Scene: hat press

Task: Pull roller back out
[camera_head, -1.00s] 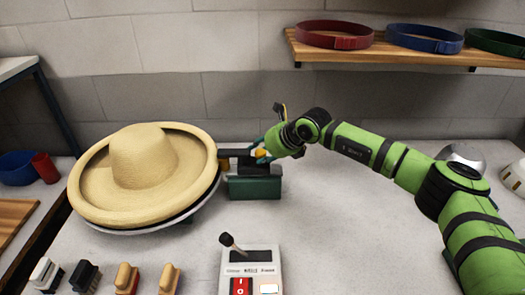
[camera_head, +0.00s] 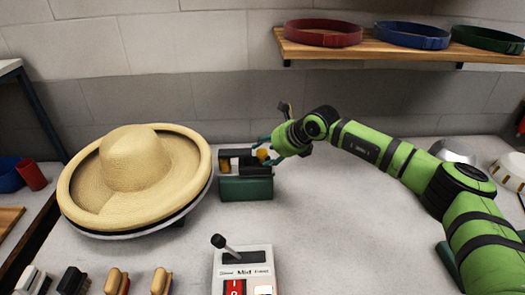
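The roller unit (camera_head: 238,161), a black carriage with a yellow knob (camera_head: 262,155) on its right end, sits on a green base (camera_head: 246,189). The carriage's left end stands just right of the brim of a straw hat (camera_head: 135,175), with a narrow gap showing. The hat lies on a grey round plate. My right gripper (camera_head: 268,151) is at the knob. Its teal fingertips are spread above and below the knob and look apart from it. My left gripper is out of view.
A control box (camera_head: 243,272) with a black lever stands at the front. Several brushes (camera_head: 116,281) lie front left. A wall shelf (camera_head: 375,53) holds red, blue and green bands. A shiny dome (camera_head: 453,151) is at the right. The table right of the base is clear.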

